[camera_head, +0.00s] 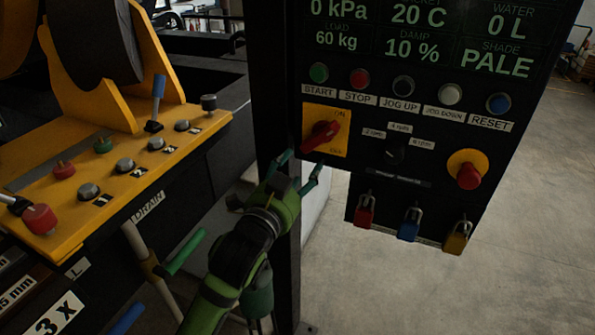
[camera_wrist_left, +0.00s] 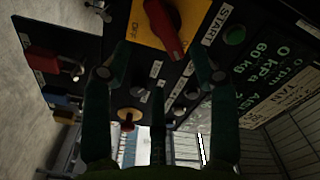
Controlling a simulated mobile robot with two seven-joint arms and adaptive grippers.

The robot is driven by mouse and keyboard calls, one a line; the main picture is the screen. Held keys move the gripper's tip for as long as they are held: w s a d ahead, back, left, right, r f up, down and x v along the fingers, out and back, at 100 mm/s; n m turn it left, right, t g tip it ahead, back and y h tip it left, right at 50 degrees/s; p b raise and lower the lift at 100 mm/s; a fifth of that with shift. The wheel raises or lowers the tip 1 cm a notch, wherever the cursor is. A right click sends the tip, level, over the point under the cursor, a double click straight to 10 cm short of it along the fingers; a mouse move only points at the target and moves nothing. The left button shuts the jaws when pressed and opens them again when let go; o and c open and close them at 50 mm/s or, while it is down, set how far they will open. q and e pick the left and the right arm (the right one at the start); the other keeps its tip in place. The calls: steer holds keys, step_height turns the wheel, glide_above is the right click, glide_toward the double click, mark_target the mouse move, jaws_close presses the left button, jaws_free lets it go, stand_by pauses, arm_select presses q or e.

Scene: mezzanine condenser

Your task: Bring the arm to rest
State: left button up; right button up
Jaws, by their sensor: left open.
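My left gripper (camera_head: 300,172) is open and empty, just below the red rotary switch (camera_head: 321,136) on its yellow plate (camera_head: 343,118). Its green fingers point up toward the control panel (camera_head: 290,60). I cannot tell from these views whether a finger touches the panel. My right gripper is not in view.
The panel carries several push buttons, a red stop knob (camera_head: 468,175) and red, blue (camera_head: 410,226) and yellow padlocks below. A yellow console (camera_head: 110,180) with a blue-handled lever (camera_head: 157,98) stands left. Open concrete floor (camera_head: 520,240) lies to the right.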

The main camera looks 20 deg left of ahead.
arm_select(q)
steer(key=shift+f, duration=0.1)
stand_by(0.3)
step_height(320, 180, down, 23)
steer(key=w+n+g+b, duration=0.1)
steer(key=w+g+b, duration=0.1)
steer(key=g, duration=0.2)
steer(key=s+a+f+n+g+b, duration=0.15)
steer(key=s+f, duration=0.25)
steer(key=f, duration=0.8)
steer(key=s+f+n+g, duration=0.1)
steer(key=s+f+g, duration=0.3)
steer(key=f, duration=0.7)
steer(key=s+f+n+g+b, duration=0.15)
steer(key=s+f+g, duration=0.25)
steer(key=s+f, duration=1.5)
steer(key=s+a+f+n+g, duration=0.1)
steer(key=s+f, duration=0.2)
steer(key=s, duration=0.7)
steer(key=s+f+g, duration=0.2)
steer(key=s+f, duration=0.2)
steer(key=s, duration=0.6)
steer(key=shift+s+a+n+y+b, duration=0.3)
steer(key=shift+s+a+n+b, duration=0.05)
steer(key=shift+s+n+b, duration=0.1)
steer(key=shift+w+f+g, duration=0.1)
steer(key=shift+g, duration=0.15)
